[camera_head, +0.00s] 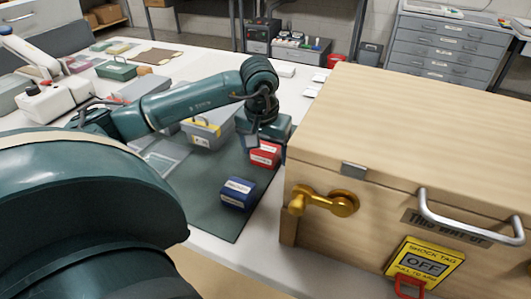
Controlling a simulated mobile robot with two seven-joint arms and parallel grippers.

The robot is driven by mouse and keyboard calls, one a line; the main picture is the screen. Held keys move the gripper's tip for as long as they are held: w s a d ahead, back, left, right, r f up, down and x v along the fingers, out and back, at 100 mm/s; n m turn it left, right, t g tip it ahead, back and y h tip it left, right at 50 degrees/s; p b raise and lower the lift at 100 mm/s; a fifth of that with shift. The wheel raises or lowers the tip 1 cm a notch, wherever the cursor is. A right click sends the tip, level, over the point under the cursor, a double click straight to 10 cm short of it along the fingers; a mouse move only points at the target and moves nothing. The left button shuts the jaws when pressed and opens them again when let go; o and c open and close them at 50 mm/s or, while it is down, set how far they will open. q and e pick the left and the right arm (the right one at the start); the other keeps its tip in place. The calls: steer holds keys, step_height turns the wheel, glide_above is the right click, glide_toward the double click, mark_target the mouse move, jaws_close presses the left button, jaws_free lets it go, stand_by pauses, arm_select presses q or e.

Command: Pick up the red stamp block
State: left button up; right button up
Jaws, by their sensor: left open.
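The red stamp block (264,153) lies on the dark green mat (215,216), close to the left side of the wooden crate. It has a white label on its top and front. My left gripper (262,146) is above and around the far part of the red block, pointing down, and its jaws are open. Whether the fingers touch the block cannot be told. A blue block (237,193) with white labels sits on the mat nearer to me, apart from the red one. My right gripper is not in view.
A large wooden crate (420,130) with a brass latch (325,203) and metal handle stands close on the right. The white table (205,250) holds trays and a green box (116,69) further back.

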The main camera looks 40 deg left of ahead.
mark_target(266, 148)
arm_select(q)
steer(key=shift+c, duration=0.2)
steer(key=c, duration=1)
steer(key=shift+c, duration=0.2)
steer(key=shift+r, duration=0.15)
step_height(266, 148, up, 10)
steer(key=shift+f, duration=0.1)
